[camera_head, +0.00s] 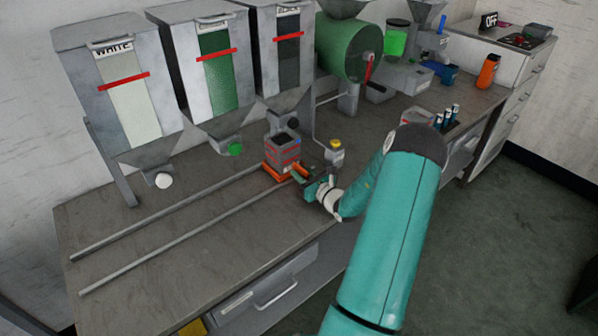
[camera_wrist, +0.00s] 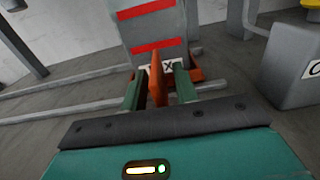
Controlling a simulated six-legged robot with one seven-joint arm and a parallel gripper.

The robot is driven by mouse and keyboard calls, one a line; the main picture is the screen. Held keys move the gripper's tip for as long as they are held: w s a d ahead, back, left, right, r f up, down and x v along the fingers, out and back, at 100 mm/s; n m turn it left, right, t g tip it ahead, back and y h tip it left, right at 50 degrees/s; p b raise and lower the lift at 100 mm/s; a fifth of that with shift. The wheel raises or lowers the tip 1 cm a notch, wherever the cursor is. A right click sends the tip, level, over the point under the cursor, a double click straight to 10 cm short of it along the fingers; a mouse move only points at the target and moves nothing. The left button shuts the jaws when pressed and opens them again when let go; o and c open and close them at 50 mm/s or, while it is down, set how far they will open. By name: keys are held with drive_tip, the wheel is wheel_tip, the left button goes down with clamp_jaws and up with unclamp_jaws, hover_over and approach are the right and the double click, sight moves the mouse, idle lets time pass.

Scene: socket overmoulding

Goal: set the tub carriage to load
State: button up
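The tub carriage (camera_head: 281,174) is an orange base on two grey rails, near their right end. A grey tub (camera_head: 282,150) with red bands sits upright on it, and the tub also shows in the wrist view (camera_wrist: 155,32). An orange upright handle (camera_wrist: 158,82) sticks out of the carriage towards me. My gripper (camera_head: 303,178) is at the carriage's near side. In the wrist view its two green fingers (camera_wrist: 159,88) stand either side of the handle, with small gaps showing. A white label behind the handle is partly hidden; an X is readable.
The rails (camera_head: 165,240) run clear to the left. Hoppers marked white (camera_head: 130,105), green (camera_head: 219,75) and black (camera_head: 288,50) stand behind them. A grey post with a yellow top (camera_head: 335,152) stands close right of the carriage. A green drum (camera_head: 348,48) is farther right.

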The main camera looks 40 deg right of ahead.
drive_tip(key=shift+w+d, duration=0.1)
drive_tip(key=shift+w, duration=0.7)
clamp_jaws()
drive_tip(key=shift+a, duration=0.2)
